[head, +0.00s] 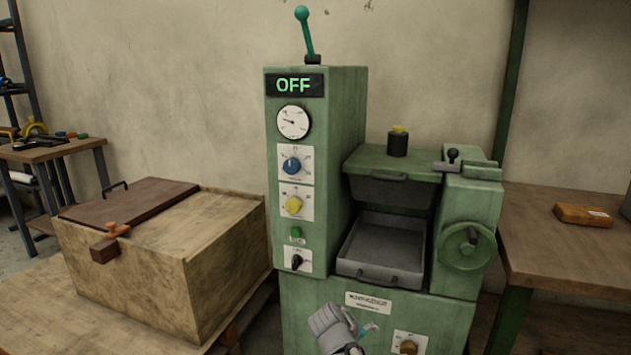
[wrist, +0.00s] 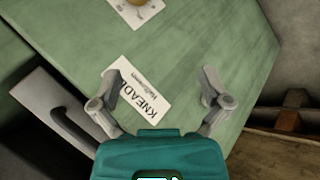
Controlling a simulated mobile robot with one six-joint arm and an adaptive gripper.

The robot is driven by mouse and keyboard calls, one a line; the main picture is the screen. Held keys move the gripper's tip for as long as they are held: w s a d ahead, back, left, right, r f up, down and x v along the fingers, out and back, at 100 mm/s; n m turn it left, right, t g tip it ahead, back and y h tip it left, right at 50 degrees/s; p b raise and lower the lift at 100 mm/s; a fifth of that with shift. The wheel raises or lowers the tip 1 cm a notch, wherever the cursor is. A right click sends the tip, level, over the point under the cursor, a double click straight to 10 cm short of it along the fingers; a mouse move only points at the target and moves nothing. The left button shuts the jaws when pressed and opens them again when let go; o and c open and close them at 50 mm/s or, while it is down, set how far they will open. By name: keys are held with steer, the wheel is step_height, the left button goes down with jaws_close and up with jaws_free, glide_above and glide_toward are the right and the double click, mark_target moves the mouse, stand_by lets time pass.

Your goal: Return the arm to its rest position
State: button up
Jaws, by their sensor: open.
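My gripper (head: 345,328) is at the bottom middle of the head view, in front of the lower body of the green machine (head: 325,230). In the wrist view my gripper (wrist: 168,92) has its two grey fingers spread apart, with nothing between them. Behind the fingers is the green face of the machine (wrist: 215,45), with a white label (wrist: 145,95) reading KNEADER, partly hidden by the left finger. The rest of my arm is mostly out of the head view.
A wooden box (head: 200,265) with a dark lid stands on a table at the left. At the right, a bench (head: 560,250) carries an orange-brown block (head: 582,215). The machine's display (head: 294,85) reads OFF; its teal-topped lever (head: 306,35) stands nearly upright. A grey tray (head: 382,250) sits in its opening.

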steer(key=s+d+f+m+g+y+p, duration=0.25)
steer(key=s+d+m+g+y, duration=0.2)
steer(key=s+y, duration=0.4)
step_height(320, 180, up, 38)
steer(key=h+p, duration=0.2)
steer(key=p, duration=3.5)
steer(key=shift+s+f+g, duration=0.2)
steer(key=shift+s+g, duration=0.15)
steer(key=shift+s, duration=0.1)
